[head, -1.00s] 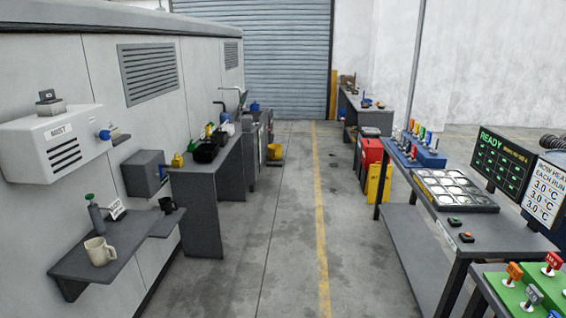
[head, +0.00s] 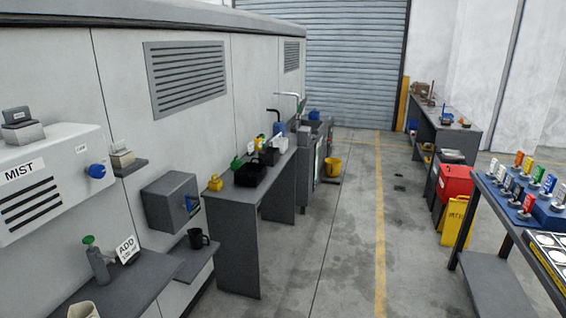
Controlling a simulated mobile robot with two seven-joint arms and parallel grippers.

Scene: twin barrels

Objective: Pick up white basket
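I cannot make out a white basket in the head view. Dark containers (head: 250,172) stand on a grey bench (head: 234,215) along the left wall, with a small white item (head: 281,143) behind them that is too small to identify. Neither of my grippers is in view.
The floor aisle (head: 345,235) between is clear.

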